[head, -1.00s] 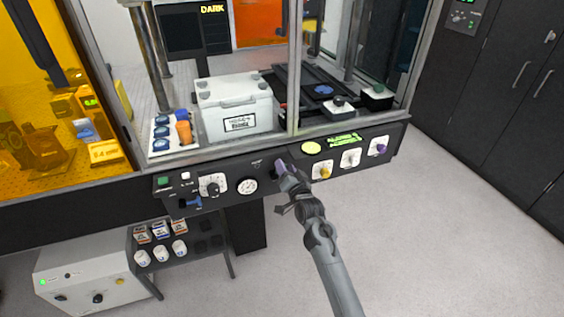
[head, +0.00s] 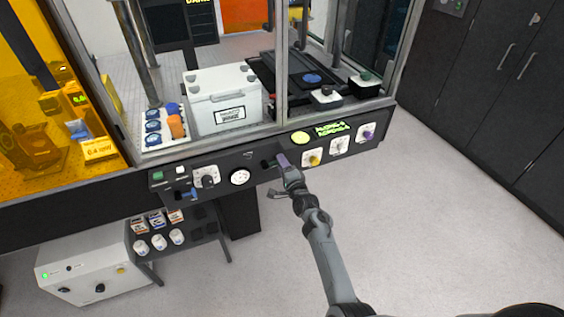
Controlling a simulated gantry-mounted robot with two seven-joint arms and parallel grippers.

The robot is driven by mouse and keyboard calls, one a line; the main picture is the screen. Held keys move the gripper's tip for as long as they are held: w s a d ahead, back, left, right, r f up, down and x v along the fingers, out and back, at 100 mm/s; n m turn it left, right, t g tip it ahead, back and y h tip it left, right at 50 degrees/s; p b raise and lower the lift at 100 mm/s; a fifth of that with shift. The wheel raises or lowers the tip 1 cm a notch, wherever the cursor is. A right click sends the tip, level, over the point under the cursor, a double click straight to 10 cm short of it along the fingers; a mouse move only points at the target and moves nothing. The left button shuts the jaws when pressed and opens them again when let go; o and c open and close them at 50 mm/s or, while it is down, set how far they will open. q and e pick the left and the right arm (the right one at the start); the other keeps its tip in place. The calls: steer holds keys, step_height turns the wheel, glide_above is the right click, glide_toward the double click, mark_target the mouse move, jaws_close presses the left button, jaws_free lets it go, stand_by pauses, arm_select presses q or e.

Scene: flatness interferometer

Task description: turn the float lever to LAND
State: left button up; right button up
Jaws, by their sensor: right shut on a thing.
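The control panel (head: 220,182) runs along the front of the glazed enclosure. My right gripper (head: 283,161) is at the panel, right of the round white gauge (head: 239,177). It is shut on a small part there, which looks like the float lever. The fingers hide most of this part, so its angle cannot be told. A dark piece (head: 267,164) shows just left of the fingertips. The small panel lettering, including any LAND mark, is too small to read. My left gripper is not in view.
A yellow-green disc (head: 300,138) and white-plated knobs, yellow (head: 314,159) and purple (head: 368,132), lie right of my gripper. A dial (head: 206,177) and a blue handle (head: 188,194) lie left. A cart (head: 190,235) with bottles stands below. The floor at right is clear.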

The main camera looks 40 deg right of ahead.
steer(key=shift+f+m, duration=0.3)
steer(key=shift+m, duration=0.2)
steer(key=shift+f, duration=0.1)
steer(key=o, duration=1.1)
steer(key=shift+c, duration=0.2)
steer(key=p+v, duration=0.9)
steer(key=v, duration=0.2)
